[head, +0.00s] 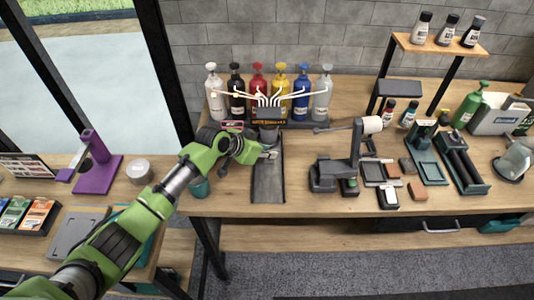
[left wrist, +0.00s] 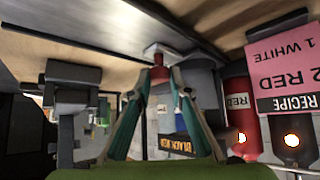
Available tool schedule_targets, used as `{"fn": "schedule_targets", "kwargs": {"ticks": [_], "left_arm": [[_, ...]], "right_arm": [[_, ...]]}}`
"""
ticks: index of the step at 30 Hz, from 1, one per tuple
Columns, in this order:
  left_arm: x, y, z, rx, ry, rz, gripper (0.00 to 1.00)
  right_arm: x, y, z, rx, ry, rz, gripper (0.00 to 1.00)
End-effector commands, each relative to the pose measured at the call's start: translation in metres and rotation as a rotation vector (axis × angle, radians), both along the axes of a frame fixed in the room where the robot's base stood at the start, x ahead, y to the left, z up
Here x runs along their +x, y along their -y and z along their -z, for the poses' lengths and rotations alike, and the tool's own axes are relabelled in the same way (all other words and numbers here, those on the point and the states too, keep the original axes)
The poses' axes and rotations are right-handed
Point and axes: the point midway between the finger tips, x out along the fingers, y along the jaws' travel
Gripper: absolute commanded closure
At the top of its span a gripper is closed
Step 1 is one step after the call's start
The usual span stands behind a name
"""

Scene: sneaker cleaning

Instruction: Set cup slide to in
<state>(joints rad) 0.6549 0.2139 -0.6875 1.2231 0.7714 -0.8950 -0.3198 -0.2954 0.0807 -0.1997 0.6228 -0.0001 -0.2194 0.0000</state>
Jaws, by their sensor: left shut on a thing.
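The cup slide (head: 268,185) is a dark grey track running from under the paint dispenser (head: 268,113) toward the table's front edge. My left gripper (head: 270,155) is over the slide's back part, just in front of the dispenser. It is shut on a small part there, which I take to be the cup slide's handle; the head view is too small to show the grip. In the left wrist view, my fingertips (left wrist: 160,78) close in beside a small red part. The slide's moving part is mostly hidden by my gripper. My right gripper is not in view.
Several pump bottles stand behind the dispenser, including a red one (head: 259,84) and a blue one (head: 301,92). A pink recipe card (left wrist: 285,50) shows in the left wrist view. A grey device (head: 335,172) stands right of the slide. A teal cup (head: 199,187) is at left.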

Motion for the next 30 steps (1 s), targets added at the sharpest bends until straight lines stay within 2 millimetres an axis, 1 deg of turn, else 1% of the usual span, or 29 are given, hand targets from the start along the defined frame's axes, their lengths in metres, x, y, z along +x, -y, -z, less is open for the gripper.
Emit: {"fn": "schedule_targets", "kwargs": {"ticks": [1, 2, 3, 6, 12, 17, 23, 30], "left_arm": [[0.004, -0.002, -0.004, 0.001, 0.01, -0.005, 0.76], [0.004, -0.002, -0.005, 0.001, 0.011, -0.004, 0.69], [0.004, -0.002, -0.005, 0.001, 0.011, -0.004, 0.66], [0.003, -0.002, -0.004, 0.0, 0.009, -0.004, 0.66], [0.002, -0.001, -0.003, 0.0, 0.005, -0.002, 0.66], [-0.002, -0.005, -0.008, 0.0, 0.005, -0.002, 0.66], [-0.016, -0.021, -0.028, 0.0, 0.008, -0.003, 0.66], [-0.038, -0.044, -0.06, 0.002, 0.009, -0.004, 0.66]], "right_arm": [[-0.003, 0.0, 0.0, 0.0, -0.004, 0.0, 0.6], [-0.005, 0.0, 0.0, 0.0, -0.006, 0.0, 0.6], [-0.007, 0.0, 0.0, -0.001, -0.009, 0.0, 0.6], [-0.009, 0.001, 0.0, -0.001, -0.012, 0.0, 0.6], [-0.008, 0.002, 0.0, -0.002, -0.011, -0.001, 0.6], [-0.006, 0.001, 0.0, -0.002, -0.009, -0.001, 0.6], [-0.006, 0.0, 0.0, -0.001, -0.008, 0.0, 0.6], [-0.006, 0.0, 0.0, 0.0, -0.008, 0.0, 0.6]]}}
